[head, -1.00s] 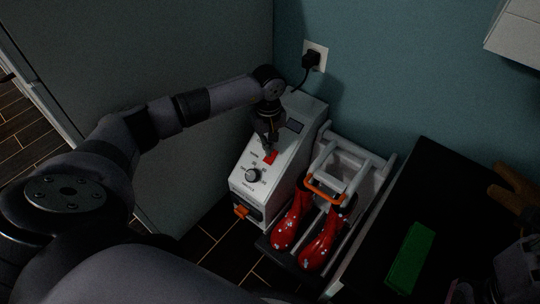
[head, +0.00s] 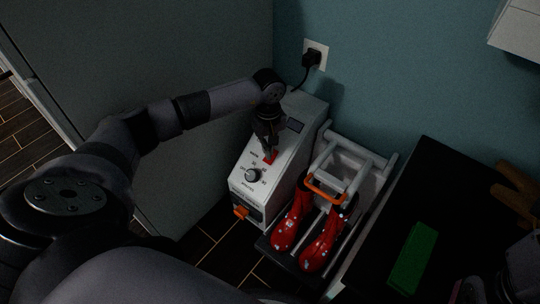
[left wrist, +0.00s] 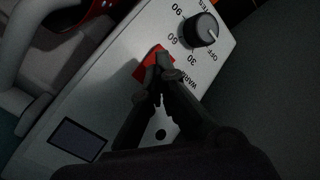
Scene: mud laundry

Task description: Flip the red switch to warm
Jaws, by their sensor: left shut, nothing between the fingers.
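The red switch (head: 272,159) sits on the sloped top panel of a white machine (head: 248,205), above a black dial. In the left wrist view the red switch (left wrist: 147,70) lies partly hidden behind my fingertips, with a label that seems to read WARM beside it. My left gripper (head: 269,152) is shut and empty, pointing down with its tips at the switch. In the left wrist view its tips (left wrist: 160,64) overlap the switch's edge and seem to touch it; I cannot tell how it is tipped.
The dial (left wrist: 200,29) has minute marks and OFF. A white rack (head: 376,183) with an orange handle and red boots (head: 319,245) stands close to the machine's right. A black surface with a green block (head: 412,258) lies farther right. A wall outlet (head: 314,56) holds a plug.

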